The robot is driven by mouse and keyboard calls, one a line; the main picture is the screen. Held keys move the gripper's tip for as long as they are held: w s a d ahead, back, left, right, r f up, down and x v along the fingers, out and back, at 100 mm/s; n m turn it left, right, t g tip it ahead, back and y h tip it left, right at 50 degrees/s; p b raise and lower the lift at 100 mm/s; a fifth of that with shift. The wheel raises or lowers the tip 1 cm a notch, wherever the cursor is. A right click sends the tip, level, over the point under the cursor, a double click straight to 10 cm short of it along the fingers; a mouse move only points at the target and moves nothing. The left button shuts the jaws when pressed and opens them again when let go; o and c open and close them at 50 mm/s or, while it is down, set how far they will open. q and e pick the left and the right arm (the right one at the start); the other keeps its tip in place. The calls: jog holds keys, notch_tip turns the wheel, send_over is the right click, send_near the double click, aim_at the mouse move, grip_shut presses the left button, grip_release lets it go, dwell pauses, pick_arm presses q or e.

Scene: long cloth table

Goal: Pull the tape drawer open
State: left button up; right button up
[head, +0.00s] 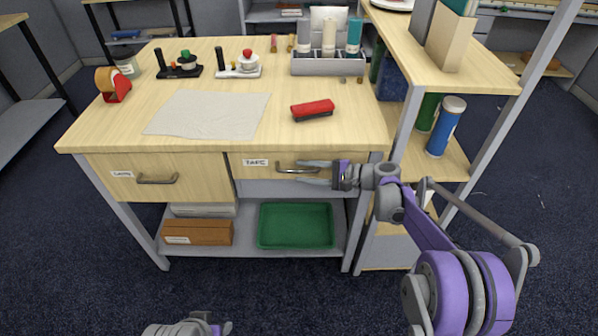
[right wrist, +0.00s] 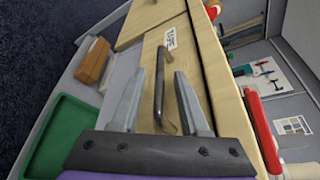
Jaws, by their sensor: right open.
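The tape drawer (head: 335,163) is the right-hand drawer in the table's front, with a "TAPE" label (head: 255,162) and a dark bar handle (head: 298,170). It looks closed. My right gripper (head: 308,172) comes in from the right at the handle, with its fingers open. In the right wrist view, the handle (right wrist: 160,83) stands between the two spread fingers (right wrist: 160,90), and I see a gap on both sides. The label (right wrist: 171,39) is beyond them. Part of my left gripper (head: 205,328) shows at the bottom edge of the head view; its fingers are not clear.
A second drawer (head: 200,175) with its own handle is at the left. A green tray (head: 296,226) and a brown box (head: 197,232) lie on the shelf below. A red stapler (head: 312,109) and a cloth (head: 208,114) lie on the tabletop. A shelf unit (head: 460,160) stands at the right.

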jog(key=shift+x, duration=1.15)
grip_shut()
dwell(0.6)
